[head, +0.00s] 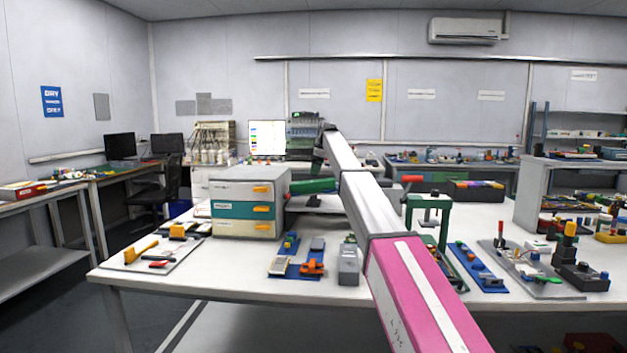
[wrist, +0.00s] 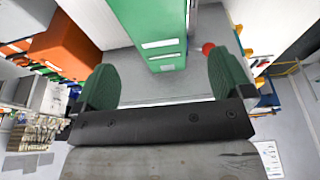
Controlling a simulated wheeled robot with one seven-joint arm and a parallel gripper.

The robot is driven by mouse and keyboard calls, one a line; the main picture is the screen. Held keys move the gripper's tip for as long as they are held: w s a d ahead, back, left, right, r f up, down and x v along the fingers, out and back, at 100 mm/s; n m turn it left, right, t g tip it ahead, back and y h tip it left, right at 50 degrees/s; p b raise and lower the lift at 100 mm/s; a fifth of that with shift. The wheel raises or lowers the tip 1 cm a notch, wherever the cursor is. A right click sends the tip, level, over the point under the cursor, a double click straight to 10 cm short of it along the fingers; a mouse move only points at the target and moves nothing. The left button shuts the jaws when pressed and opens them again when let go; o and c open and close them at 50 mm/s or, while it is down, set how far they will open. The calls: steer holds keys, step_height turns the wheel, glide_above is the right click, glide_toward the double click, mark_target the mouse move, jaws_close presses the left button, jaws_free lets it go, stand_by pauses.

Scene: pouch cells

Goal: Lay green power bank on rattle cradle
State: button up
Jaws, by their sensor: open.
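A green block with white label strips, which looks like the green power bank (wrist: 148,25), lies ahead of my gripper (wrist: 161,62) in the wrist view. My gripper is open, with one green-padded finger on each side of the block's near end and a gap to each. In the head view a green bar (head: 312,186), probably the same block, shows beside the drawer cabinet, partly hidden by my arm. My gripper's fingers are hard to make out there. I cannot single out the rattle cradle with certainty in either view.
The drawer cabinet (head: 246,203) stands left of the green bar. A green clamp frame (head: 443,205) with a red knob is right of my arm. Blue trays (head: 290,268), a grey device (head: 348,262) and a tool mat (head: 150,262) lie in front. Bare white table shows between them.

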mark_target(318, 180)
steer(key=v, duration=0.4)
steer(key=shift+r, duration=0.1)
stand_by(0.4)
